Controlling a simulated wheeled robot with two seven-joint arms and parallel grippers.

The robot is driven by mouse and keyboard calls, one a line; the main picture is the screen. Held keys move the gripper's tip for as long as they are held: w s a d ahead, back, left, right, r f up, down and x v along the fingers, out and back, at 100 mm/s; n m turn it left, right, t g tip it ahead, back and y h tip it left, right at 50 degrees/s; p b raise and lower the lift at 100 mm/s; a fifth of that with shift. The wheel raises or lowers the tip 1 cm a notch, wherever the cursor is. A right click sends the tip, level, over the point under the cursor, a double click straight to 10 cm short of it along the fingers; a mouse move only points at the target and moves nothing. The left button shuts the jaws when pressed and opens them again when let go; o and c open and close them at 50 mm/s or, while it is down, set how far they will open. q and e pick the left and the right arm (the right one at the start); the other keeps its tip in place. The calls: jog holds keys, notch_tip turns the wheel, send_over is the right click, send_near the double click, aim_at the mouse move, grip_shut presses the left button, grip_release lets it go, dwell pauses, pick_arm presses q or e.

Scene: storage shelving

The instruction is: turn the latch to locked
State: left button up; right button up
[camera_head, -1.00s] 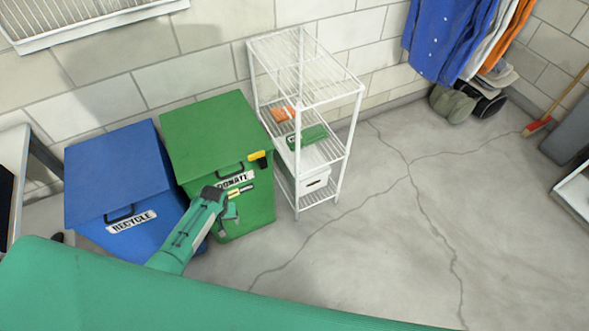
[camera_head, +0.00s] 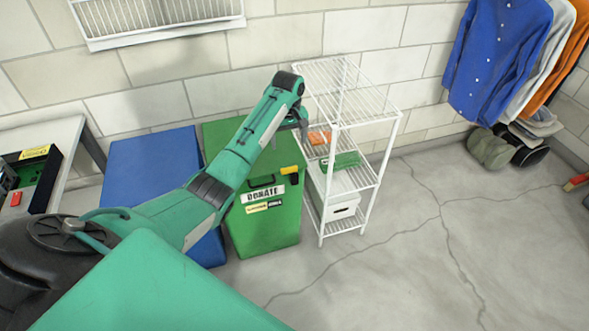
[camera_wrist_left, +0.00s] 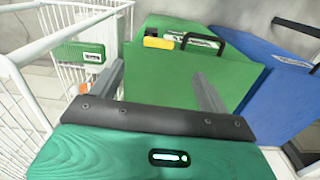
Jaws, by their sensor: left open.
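The green DONATE bin (camera_head: 265,222) stands beside the blue bin (camera_head: 150,165), its lid down. A small yellow latch (camera_head: 290,170) sits on its front near the upper right corner, beside the black handle (camera_head: 262,181). The yellow latch (camera_wrist_left: 158,43) also shows in the left wrist view, with a black part beside it. My left gripper (camera_head: 301,122) is open and empty, above the bin's right side, close to the wire shelf; it appears apart from the latch. Its two fingers (camera_wrist_left: 160,82) are spread in the left wrist view. My right gripper is not in view.
A white wire shelf (camera_head: 367,117) stands just right of the bin, holding an orange item (camera_head: 319,137), a green box (camera_head: 341,161) and a white box (camera_head: 342,206). Clothes (camera_head: 497,50) hang at the far right. The floor (camera_head: 400,265) in front is clear.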

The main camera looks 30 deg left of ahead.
aim_at(289, 168)
pick_arm(q)
jog(key=f, duration=0.7)
jog(key=f+b, duration=0.1)
jog(key=f, duration=0.3)
jog(key=shift+w+a+f, duration=0.2)
jog(key=shift+w, duration=0.05)
jog(key=shift+f, duration=0.75)
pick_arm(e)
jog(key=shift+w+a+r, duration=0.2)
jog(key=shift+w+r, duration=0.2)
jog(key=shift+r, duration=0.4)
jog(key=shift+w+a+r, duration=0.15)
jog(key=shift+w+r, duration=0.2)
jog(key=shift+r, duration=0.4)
pick_arm(q)
jog(key=shift+c, duration=0.2)
jog(key=c, duration=1)
